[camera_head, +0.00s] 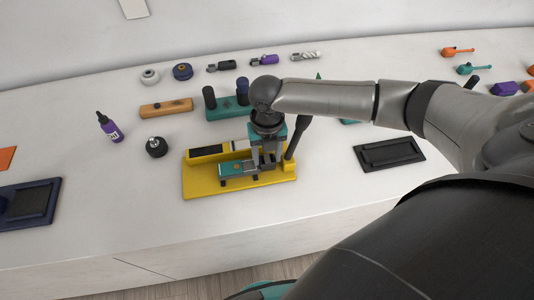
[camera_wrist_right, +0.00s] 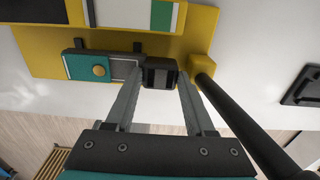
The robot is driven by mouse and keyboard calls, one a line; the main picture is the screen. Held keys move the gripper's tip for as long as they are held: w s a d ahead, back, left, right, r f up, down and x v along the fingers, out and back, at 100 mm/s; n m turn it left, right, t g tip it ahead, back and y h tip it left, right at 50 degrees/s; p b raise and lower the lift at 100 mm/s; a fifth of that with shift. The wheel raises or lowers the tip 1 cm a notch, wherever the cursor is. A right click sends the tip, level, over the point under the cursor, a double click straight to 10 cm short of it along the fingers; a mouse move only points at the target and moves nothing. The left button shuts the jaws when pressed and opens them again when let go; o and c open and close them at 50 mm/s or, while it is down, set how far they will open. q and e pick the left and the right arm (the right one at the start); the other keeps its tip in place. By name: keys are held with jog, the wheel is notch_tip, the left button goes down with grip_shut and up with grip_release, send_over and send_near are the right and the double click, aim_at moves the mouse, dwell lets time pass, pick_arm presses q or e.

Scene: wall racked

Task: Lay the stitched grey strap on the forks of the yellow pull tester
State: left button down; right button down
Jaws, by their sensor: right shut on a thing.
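The yellow pull tester (camera_head: 190,187) stands near the table's front edge, with a black lever (camera_head: 298,136) on its right. My right gripper (camera_head: 266,163) is over the tester's right half, fingers pointing down. In the right wrist view its fingers (camera_wrist_right: 160,74) are shut on a dark block, which looks like the end of the grey strap (camera_wrist_right: 126,66). A teal plate with a brass knob (camera_wrist_right: 99,70) lies in line with the strap. Two dark prongs (camera_wrist_right: 137,46) show beside it, apparently the forks; whether the strap rests on them I cannot tell. My left gripper is out of view.
A black tray (camera_head: 388,154) lies to the right. The table in front is clear.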

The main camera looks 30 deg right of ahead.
jog(key=shift+f+b, duration=0.3)
jog(key=shift+f, duration=0.35)
jog(key=shift+c, duration=0.9)
grip_release()
jog(key=shift+d, duration=0.15)
jog(key=shift+r, duration=0.1)
notch_tip(320, 180, up, 15)
jog(key=shift+a+p, duration=0.2)
jog(key=shift+p, duration=0.2)
jog(key=shift+s, duration=0.1)
